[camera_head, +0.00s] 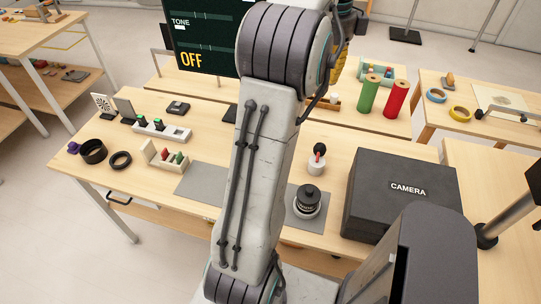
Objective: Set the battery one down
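I cannot make out a battery for certain in the head view. My arm rises through the middle of the picture and hides part of the table behind it. Its far end is cut off or hidden near the top edge, so my gripper and anything it may hold do not show. On the wooden table (215,113), a small open holder (165,157) carries red and green pieces. Behind it is a pale strip (160,131) with dark and green pieces on it. A grey mat (203,181) lies bare to the right of the holder.
A black box marked CAMERA (400,205) fills the table's right side. A dark jar (307,199) stands on another grey mat, with a small red-and-black-topped item (317,158) behind it. Black rings (93,151) lie at left. Green (369,94) and red (396,99) rolls stand behind.

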